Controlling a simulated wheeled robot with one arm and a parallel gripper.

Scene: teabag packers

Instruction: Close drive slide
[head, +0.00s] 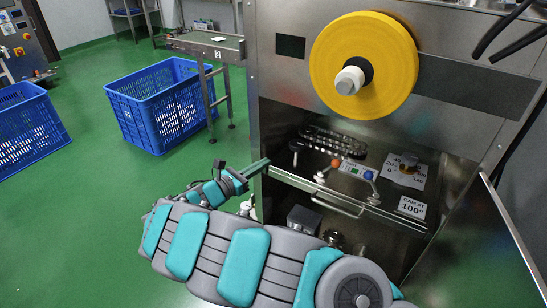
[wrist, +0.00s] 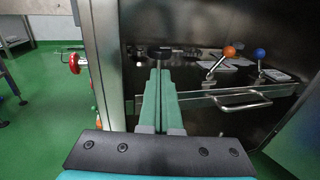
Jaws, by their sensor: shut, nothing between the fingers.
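The drive slide is a metal tray low in the machine's open bay, with a front rail (head: 318,187) and a bar handle (head: 338,206). The handle also shows in the wrist view (wrist: 243,107). On the slide stand levers with an orange knob (wrist: 229,51) and a blue knob (wrist: 261,53), a chain and a dial. My gripper (head: 262,166) is shut and empty, with its green fingers at the left end of the front rail. In the wrist view the fingertips (wrist: 160,70) overlap the rail's left end, left of the handle. I cannot tell whether they touch it.
The steel machine cabinet (head: 281,82) carries a yellow roll (head: 364,65) above the bay. An open door panel (head: 512,240) stands at the right. Blue crates (head: 165,103) and a small conveyor (head: 205,46) stand at the left. Green floor is clear between them.

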